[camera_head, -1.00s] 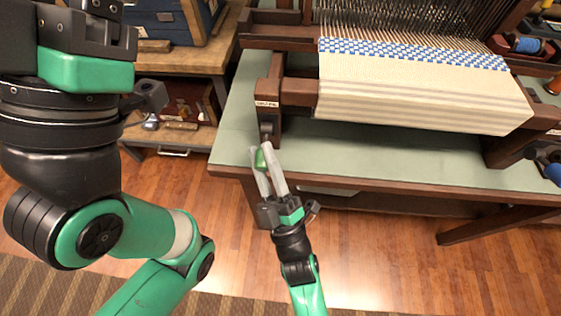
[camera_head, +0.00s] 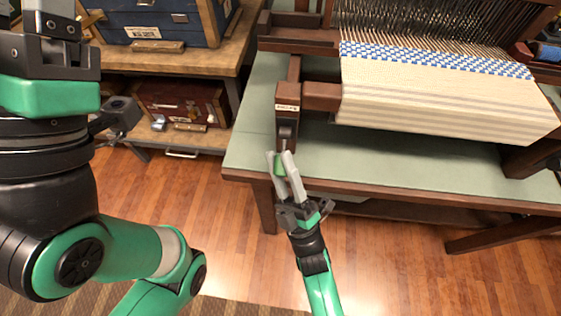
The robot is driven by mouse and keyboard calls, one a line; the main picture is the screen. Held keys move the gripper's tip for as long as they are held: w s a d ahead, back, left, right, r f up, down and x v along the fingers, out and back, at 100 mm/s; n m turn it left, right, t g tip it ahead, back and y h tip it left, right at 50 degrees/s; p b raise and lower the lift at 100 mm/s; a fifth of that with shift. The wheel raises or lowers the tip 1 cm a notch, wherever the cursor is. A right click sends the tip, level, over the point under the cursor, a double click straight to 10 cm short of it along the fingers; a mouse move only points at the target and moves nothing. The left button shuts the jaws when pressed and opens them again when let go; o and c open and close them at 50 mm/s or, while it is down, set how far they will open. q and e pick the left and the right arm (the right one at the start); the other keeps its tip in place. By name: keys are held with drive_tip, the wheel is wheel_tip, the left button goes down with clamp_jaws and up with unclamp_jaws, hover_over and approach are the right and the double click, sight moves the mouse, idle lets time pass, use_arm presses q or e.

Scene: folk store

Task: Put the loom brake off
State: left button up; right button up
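The loom (camera_head: 440,95) stands on a green-topped table. At its front left, a dark wooden post (camera_head: 288,98) carries a small white label with text too small to read. Below the label is a dark metal fitting (camera_head: 286,131), with a thin rod coming down to a green handle (camera_head: 280,164), which I take as the brake lever. My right gripper (camera_head: 279,158) has its two pale fingers on either side of this handle, at the table's front edge. I cannot tell whether they press on it. My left arm fills the left side; its fingertips are out of frame.
A wooden workbench (camera_head: 185,57) with a blue chest (camera_head: 165,20) on top and a red-brown box (camera_head: 180,103) on its lower shelf stands at left. Wooden floor (camera_head: 400,260) is open before the table (camera_head: 420,192). White cloth with a blue band hangs over the loom's front.

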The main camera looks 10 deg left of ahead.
drive_tip(key=o, duration=0.4)
drive_tip(key=v, duration=1.1)
drive_tip(key=shift+s+d+f+p, duration=0.15)
drive_tip(key=shift+s+f+p, duration=0.1)
drive_tip(key=shift+p, duration=0.15)
drive_tip(key=shift+w+r, duration=0.1)
